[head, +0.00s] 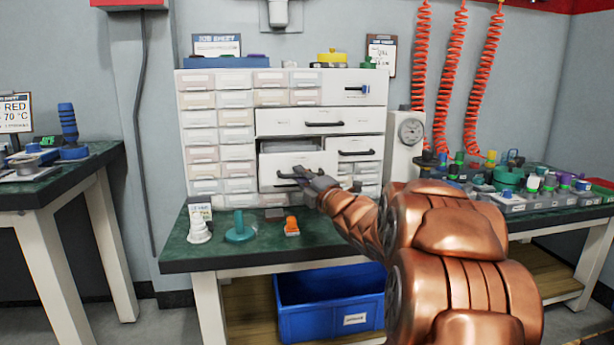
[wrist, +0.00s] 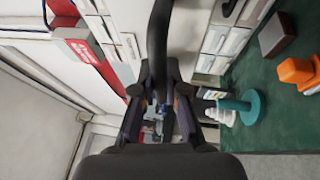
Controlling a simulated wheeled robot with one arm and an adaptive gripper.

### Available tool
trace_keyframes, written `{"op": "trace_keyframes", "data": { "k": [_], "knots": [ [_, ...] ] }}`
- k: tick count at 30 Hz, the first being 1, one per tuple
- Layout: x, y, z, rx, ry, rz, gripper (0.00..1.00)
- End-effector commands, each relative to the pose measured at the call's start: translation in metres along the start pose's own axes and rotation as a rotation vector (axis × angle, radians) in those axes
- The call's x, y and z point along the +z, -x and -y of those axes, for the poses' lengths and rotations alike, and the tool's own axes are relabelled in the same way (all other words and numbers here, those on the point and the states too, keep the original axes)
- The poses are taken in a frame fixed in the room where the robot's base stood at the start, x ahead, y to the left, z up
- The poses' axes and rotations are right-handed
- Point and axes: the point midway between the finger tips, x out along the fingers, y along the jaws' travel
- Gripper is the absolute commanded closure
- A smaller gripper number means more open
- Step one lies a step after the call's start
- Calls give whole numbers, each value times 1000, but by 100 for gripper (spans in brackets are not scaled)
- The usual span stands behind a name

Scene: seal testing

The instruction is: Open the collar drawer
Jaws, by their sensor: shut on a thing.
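A white drawer (head: 270,180) in the middle of the cabinet (head: 355,85) stands partly out, and a dark gap and some of its inside show above its front. I cannot read a label that names it as the collar drawer. My gripper (head: 302,174) is at its black bar handle (head: 284,176), in front of the drawer. In the wrist view the fingers (wrist: 160,100) are shut on the dark handle (wrist: 160,45). The drawer's contents are not clear.
On the green bench top (head: 265,248) stand a white stepped part (head: 199,230), a teal peg on a base (head: 240,230) and an orange part (head: 291,227). A blue bin (head: 300,300) is below. Another drawer (head: 356,146) with a black handle is to the right.

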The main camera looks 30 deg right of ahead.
Motion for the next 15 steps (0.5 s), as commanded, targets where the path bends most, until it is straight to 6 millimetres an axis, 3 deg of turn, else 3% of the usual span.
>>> {"op": "trace_keyframes", "data": {
  "k": [8, 9, 15],
  "knots": [
    [0, 0, 1, -3, 0, 0, 100],
    [0, 0, 1, -3, 0, 0, 86],
    [0, 0, 1, -2, 0, 0, 65]
  ]
}}
